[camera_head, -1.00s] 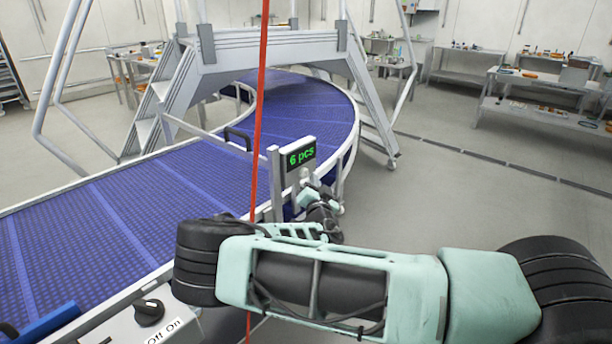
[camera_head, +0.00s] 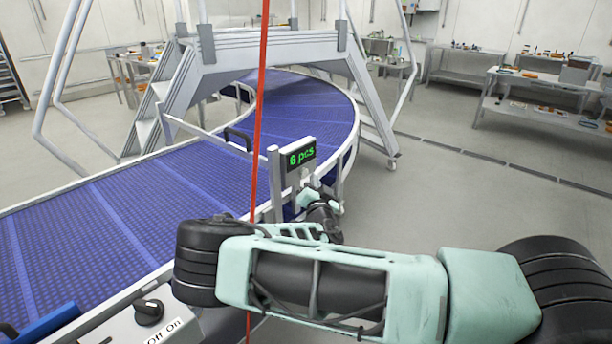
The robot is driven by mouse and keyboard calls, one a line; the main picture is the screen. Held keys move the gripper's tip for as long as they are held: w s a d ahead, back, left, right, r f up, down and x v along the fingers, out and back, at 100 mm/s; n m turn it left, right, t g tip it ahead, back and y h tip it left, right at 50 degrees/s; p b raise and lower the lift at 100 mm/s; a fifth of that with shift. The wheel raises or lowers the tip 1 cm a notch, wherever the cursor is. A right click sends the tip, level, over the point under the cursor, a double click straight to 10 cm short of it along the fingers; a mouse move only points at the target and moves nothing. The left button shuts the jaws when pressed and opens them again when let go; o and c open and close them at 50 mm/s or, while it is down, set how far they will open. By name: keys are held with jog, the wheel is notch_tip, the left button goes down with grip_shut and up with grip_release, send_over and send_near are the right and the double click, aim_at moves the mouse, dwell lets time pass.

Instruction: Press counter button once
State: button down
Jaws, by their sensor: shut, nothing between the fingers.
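The counter (camera_head: 301,157) is a grey box on a post at the conveyor's near side, with a dark display reading "6 pcs" in green. A small part of its grey face shows under the display; the button itself I cannot make out. My gripper (camera_head: 308,196) is at the counter's lower front, just below the display, small and partly covered by my own wrist. The fingers look closed with nothing held. Whether they touch the counter I cannot tell.
A blue curved conveyor (camera_head: 110,215) runs behind the counter, under a grey step bridge (camera_head: 265,50). A red cord (camera_head: 259,120) hangs vertically left of the counter. A control box with a black knob (camera_head: 149,312) stands at lower left.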

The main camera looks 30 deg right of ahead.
jog(key=shift+w, duration=0.2)
dwell(0.4)
jog(key=shift+w+a, duration=0.15)
jog(key=shift+w, duration=0.1)
jog(key=shift+w+a+b, duration=0.2)
jog(key=shift+w+b, duration=0.25)
jog(key=shift+b, duration=0.1)
dwell(0.8)
jog(key=shift+s, duration=0.1)
jog(key=shift+s+d, duration=0.3)
jog(key=shift+s, duration=0.45)
jog(key=s, duration=0.1)
jog(key=s+d+p, duration=0.1)
jog(key=s, duration=0.2)
jog(key=shift+s+d+p, duration=0.3)
jog(key=shift+s+d, duration=0.05)
jog(key=shift+s, duration=0.05)
dwell(0.7)
